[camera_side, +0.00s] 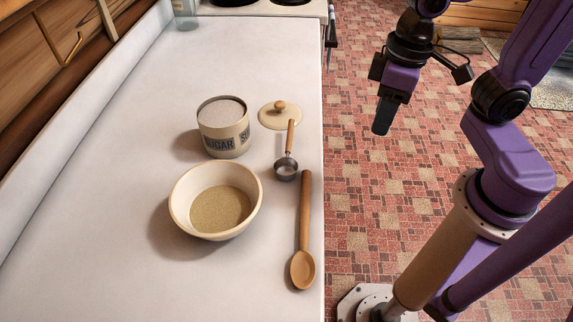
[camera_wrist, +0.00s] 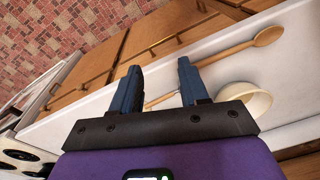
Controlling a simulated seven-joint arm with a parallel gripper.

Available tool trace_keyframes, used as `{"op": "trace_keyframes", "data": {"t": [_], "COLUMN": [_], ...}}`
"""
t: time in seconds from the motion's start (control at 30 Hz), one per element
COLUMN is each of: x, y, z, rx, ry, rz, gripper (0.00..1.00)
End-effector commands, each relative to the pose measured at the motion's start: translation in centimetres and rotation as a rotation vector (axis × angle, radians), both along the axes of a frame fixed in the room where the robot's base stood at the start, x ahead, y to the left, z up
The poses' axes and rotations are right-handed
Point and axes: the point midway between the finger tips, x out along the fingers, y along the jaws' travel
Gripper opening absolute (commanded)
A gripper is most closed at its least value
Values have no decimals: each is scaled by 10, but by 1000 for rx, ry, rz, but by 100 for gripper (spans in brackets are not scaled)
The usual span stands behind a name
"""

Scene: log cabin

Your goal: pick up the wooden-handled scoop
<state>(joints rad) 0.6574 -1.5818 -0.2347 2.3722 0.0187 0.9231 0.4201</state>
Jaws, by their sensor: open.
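The wooden-handled scoop (camera_side: 286,168) lies on the white counter, its small metal cup toward the bowl side and its handle reaching to the lid. In the wrist view a thin wooden handle (camera_wrist: 159,99), seemingly the scoop's, shows between my fingers; its cup is hidden there. My gripper (camera_side: 383,118) hangs over the floor to the right of the counter, well apart from the scoop. In the wrist view my gripper (camera_wrist: 158,67) has its two fingers spread with nothing held.
A sugar canister (camera_side: 223,128) and a cream bowl (camera_side: 215,200) of grainy contents stand left of the scoop. A knobbed lid (camera_side: 279,115) touches or nearly touches its handle. A wooden spoon (camera_side: 304,230) lies near the counter edge. The counter's left part is clear.

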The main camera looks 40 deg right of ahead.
Motion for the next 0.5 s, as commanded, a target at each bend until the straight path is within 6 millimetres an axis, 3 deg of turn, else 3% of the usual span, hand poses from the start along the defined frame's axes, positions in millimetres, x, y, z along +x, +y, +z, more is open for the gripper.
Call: {"op": "trace_keyframes", "data": {"t": [0.5], "x": [112], "y": [44], "z": [29], "rx": [121], "ry": [31], "rz": [-967], "gripper": [44]}}
